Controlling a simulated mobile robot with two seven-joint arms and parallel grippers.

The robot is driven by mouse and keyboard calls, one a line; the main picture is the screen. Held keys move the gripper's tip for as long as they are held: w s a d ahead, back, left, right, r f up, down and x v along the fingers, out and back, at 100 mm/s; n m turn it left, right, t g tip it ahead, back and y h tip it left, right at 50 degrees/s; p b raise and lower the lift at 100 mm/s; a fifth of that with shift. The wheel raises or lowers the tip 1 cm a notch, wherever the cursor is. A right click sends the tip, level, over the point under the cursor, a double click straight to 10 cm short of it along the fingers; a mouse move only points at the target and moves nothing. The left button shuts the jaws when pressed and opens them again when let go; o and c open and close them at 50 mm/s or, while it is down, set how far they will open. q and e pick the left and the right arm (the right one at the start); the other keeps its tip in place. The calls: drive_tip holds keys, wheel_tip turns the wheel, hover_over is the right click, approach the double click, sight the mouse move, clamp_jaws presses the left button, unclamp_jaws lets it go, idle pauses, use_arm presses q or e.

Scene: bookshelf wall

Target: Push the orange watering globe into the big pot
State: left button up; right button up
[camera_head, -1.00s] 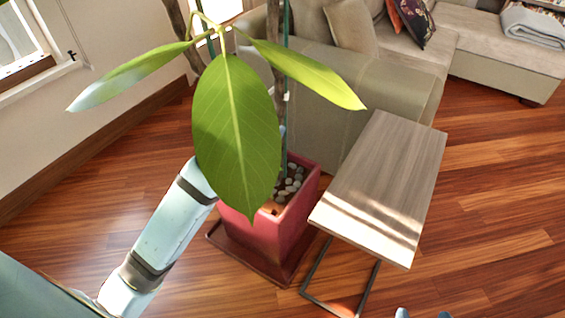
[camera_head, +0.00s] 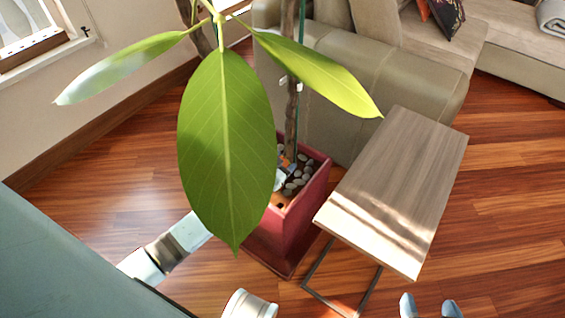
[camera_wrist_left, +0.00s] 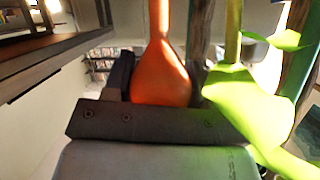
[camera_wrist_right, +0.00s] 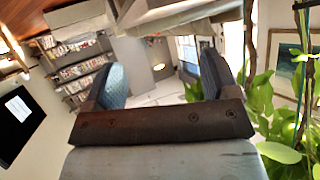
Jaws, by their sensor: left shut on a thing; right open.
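The big pot (camera_head: 290,228) is a tall, square red planter in the head view, standing on a red saucer, with pebbles and a plant stem inside. My left arm passes behind a large leaf, and part of my left gripper (camera_head: 286,174) shows over the pot opening. In the left wrist view, the orange watering globe (camera_wrist_left: 162,78) stands between the fingers of my left gripper, which is shut on it. Only a small orange bit shows in the head view, so its lower tip is hidden. My right gripper (camera_head: 428,308) is open and empty at the bottom edge.
A wooden side table (camera_head: 395,185) with a metal frame stands right of the pot. A grey sofa (camera_head: 375,90) is behind. A large green leaf (camera_head: 226,150) blocks much of the head view. Open wood floor (camera_head: 500,210) lies to the right.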

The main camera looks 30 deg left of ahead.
use_arm(q)
drive_tip(key=shift+f, duration=0.4)
wheel_tip(320, 180, down, 2)
drive_tip(key=b, duration=0.2)
drive_tip(key=shift+b, duration=0.35)
wheel_tip(320, 180, down, 3)
drive_tip(key=shift+r+b, duration=0.1)
drive_tip(key=shift+b, duration=0.8)
use_arm(e)
drive_tip(key=w+a+r+t+y, duration=0.2)
drive_tip(key=a+r+t+y, duration=0.1)
drive_tip(key=r, duration=0.6)
drive_tip(key=shift+w+a+r+t+y, duration=0.25)
drive_tip(key=shift+a+t, duration=0.2)
drive_tip(key=shift+t, duration=0.25)
drive_tip(key=shift+f, duration=0.2)
drive_tip(key=shift+s+r, duration=0.1)
use_arm(q)
drive_tip(key=shift+p, duration=0.45)
use_arm(e)
drive_tip(key=shift+r, duration=0.25)
drive_tip(key=shift+r, duration=0.2)
